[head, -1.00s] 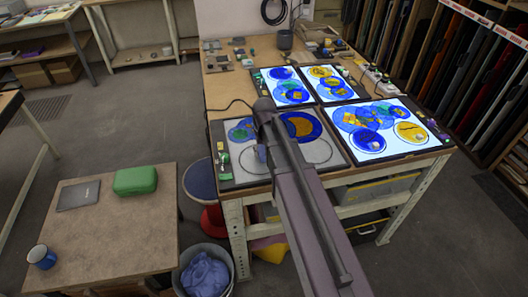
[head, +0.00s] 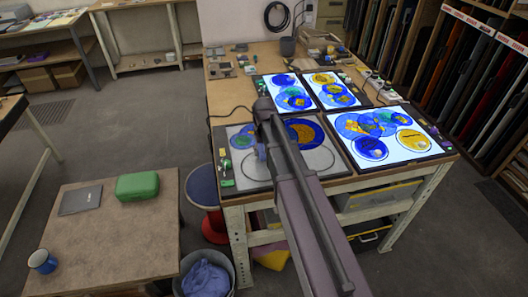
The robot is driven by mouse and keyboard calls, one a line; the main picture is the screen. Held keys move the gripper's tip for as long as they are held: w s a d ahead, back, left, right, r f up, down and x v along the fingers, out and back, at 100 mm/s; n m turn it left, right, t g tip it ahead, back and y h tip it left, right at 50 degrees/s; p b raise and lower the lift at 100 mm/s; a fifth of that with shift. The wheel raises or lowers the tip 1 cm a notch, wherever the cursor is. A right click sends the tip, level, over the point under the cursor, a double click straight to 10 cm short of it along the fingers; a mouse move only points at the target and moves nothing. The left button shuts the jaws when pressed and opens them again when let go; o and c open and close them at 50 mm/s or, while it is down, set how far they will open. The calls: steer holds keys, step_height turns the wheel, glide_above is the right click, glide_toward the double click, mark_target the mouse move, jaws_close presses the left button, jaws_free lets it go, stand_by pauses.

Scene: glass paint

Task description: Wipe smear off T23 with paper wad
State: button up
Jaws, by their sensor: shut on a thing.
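My arm reaches over the unlit front-left panel (head: 230,170) on the workbench. A rounded pale blue-grey part (head: 261,152) shows beside the arm, low over this panel; I cannot tell whether it is part of my wrist or something held. My gripper's fingers are hidden behind the arm, and I cannot make out the paper wad. A round blue and yellow glass piece (head: 305,131) and a smaller blue-green piece (head: 243,138) lie on the unlit panel. I cannot read any label, so T23 and its smear cannot be told apart.
Small bottles (head: 226,172) line the panel's left edge. A bin (head: 207,277), a stool (head: 203,187) and a low table (head: 110,235) with a green box (head: 137,186) stand left of it.

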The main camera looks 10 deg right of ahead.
steer(key=shift+r+p, duration=3)
steer(key=shift+r+p, duration=1.55)
